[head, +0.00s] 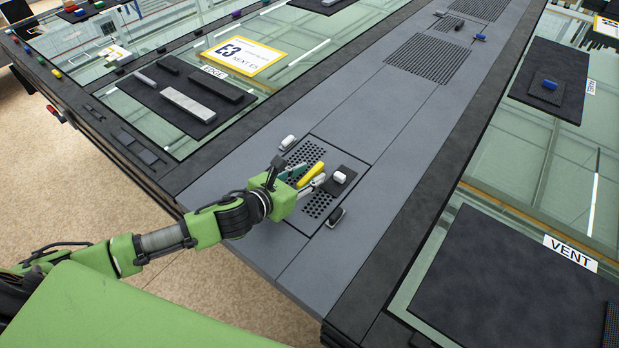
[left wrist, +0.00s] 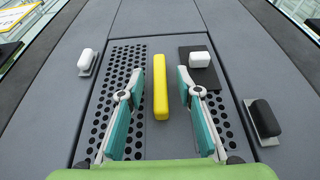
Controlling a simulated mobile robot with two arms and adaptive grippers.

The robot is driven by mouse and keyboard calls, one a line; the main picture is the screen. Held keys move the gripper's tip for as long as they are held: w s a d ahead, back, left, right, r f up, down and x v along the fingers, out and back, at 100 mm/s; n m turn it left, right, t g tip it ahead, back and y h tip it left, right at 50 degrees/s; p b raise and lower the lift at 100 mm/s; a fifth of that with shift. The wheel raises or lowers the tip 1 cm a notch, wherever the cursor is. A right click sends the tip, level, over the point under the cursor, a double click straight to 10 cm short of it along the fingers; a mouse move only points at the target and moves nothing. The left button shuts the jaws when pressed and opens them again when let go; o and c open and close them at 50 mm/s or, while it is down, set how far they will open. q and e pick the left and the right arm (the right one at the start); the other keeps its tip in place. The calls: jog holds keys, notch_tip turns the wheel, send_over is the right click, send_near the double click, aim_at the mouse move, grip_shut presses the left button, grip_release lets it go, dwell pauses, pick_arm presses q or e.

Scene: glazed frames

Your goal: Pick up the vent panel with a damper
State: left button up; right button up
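The vent panel (head: 312,205) is a perforated grey panel set in the grey centre strip. It also shows in the left wrist view (left wrist: 115,75). A yellow bar handle (head: 311,174) stands at its middle, also in the left wrist view (left wrist: 161,85). A dark square plate with a white knob (head: 340,177), perhaps the damper, lies on its right half; the knob also shows in the left wrist view (left wrist: 201,59). My left gripper (head: 302,180) is open over the panel, its teal-padded fingers (left wrist: 158,100) on either side of the handle with gaps visible. My right gripper is out of view.
A white clip (head: 287,142) and a black clip (head: 335,217) sit at the panel's two sides. A bare dark mat (head: 510,290) lies by the VENT label (head: 571,253) at right. Another grille (head: 428,58) is farther up the strip. Dark bars rest on a mat at left.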

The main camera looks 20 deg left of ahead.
pick_arm(q)
grip_shut()
jog(key=shift+r, duration=0.1)
jog(key=shift+w, duration=0.1)
